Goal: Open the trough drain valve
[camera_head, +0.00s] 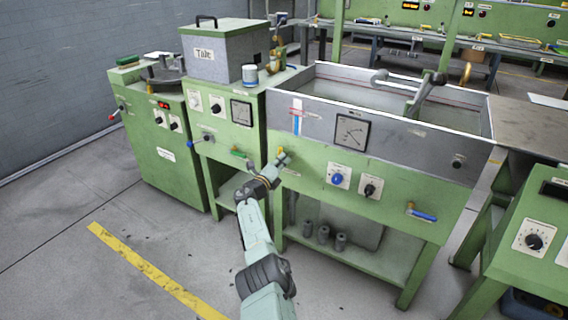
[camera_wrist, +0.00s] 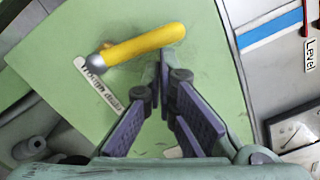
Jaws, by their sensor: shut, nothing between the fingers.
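The trough drain valve lever (camera_wrist: 145,47) shows in the wrist view as a yellow handle on a grey round pivot, on a green panel (camera_wrist: 190,100). A label that seems to read "Trough drain" (camera_wrist: 98,88) lies beside it. My gripper (camera_wrist: 161,62) is shut and empty, its fingertips close to the handle's free end. I cannot tell whether they touch it. In the head view my gripper (camera_head: 281,158) is at the left front of the green trough unit (camera_head: 320,160). The yellow handle is not clear there, hidden by my gripper.
A blue-handled valve (camera_head: 422,215) sits at the right of the trough front, and a blue knob (camera_head: 337,179) and black knob (camera_head: 369,189) in its middle. A green-handled valve (camera_head: 239,153) is on the unit to the left. Grey cylinders (camera_head: 323,234) stand on the lower shelf.

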